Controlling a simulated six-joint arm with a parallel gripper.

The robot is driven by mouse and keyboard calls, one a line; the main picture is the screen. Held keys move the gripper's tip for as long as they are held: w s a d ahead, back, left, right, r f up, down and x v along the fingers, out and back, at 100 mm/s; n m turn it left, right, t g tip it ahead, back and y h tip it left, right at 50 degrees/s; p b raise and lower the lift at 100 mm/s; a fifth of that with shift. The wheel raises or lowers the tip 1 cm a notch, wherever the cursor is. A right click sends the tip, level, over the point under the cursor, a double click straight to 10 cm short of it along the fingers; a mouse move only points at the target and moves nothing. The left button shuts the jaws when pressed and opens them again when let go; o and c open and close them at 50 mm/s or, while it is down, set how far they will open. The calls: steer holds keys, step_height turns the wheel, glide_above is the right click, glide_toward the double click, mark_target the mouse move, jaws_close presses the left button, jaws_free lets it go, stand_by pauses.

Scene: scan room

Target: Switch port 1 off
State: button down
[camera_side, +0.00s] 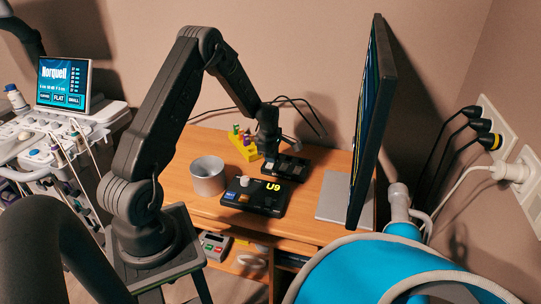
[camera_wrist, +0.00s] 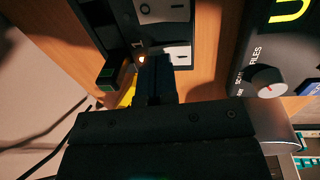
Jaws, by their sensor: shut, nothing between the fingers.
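The black switch box (camera_side: 290,170) lies on the desk, partly behind my gripper (camera_side: 268,150). In the wrist view its black face (camera_wrist: 118,22) carries white rockers. One rocker (camera_wrist: 165,10) bears a circle and a line mark. Another white rocker (camera_wrist: 182,54) is beside a "1" label and a small lit orange light (camera_wrist: 141,59). My gripper (camera_wrist: 157,64) is shut and empty, its dark tips over the left part of this rocker. I cannot tell whether they touch it. The tips hide part of the rocker, so its position is unclear.
A grey cup (camera_side: 207,176) and a yellow rack (camera_side: 243,147) stand left of my gripper. A monitor (camera_side: 371,120) rises at right. A small green-topped black block (camera_wrist: 107,74) is close to my fingers.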

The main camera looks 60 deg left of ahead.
steer(key=shift+f, duration=0.3)
steer(key=shift+s+d, duration=0.1)
steer(key=shift+s, duration=0.05)
steer(key=shift+s+d+r, duration=0.1)
steer(key=shift+s+d, duration=0.35)
steer(key=shift+s, duration=0.05)
steer(key=shift+w+r, duration=0.1)
steer(key=shift+r, duration=0.1)
steer(key=shift+r, duration=0.35)
step_height(320, 180, up, 13)
steer(key=s+d, duration=0.1)
steer(key=shift+s, duration=0.2)
